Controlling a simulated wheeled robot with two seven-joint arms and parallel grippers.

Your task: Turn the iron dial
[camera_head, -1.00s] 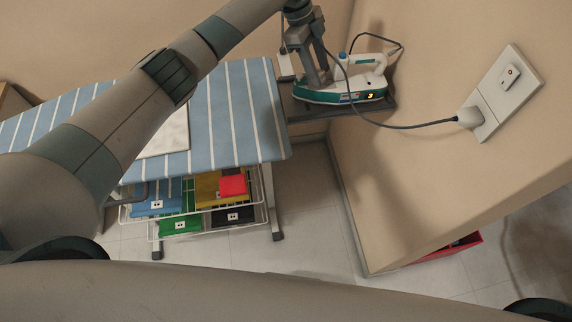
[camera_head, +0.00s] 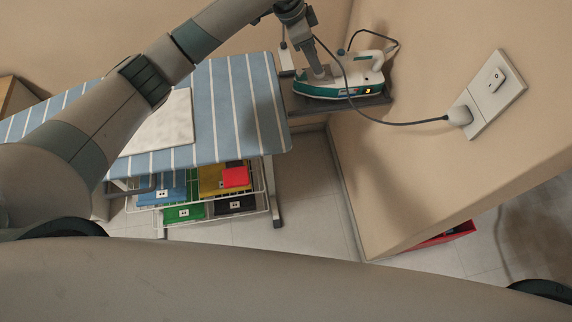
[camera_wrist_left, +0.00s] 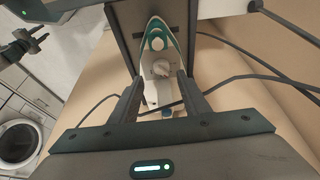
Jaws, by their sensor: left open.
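The iron (camera_head: 340,84) is white and teal with a small orange light. It rests flat on a dark stand at the far end of the ironing board. My left gripper (camera_head: 318,76) points down at the iron's top, near its left end in the head view. In the left wrist view the iron's pale grey dial (camera_wrist_left: 160,68) lies just beyond and between the fingertips of my open left gripper (camera_wrist_left: 160,83). I cannot tell whether the fingers touch it. My right gripper is not in view.
A grey cord runs from the iron to a plug (camera_head: 461,116) in the wall socket. The striped ironing board (camera_head: 240,110) carries a pale cloth panel (camera_head: 165,125). Below is a wire rack with folded coloured cloths (camera_head: 210,182). The beige wall (camera_head: 400,170) stands close right of the iron.

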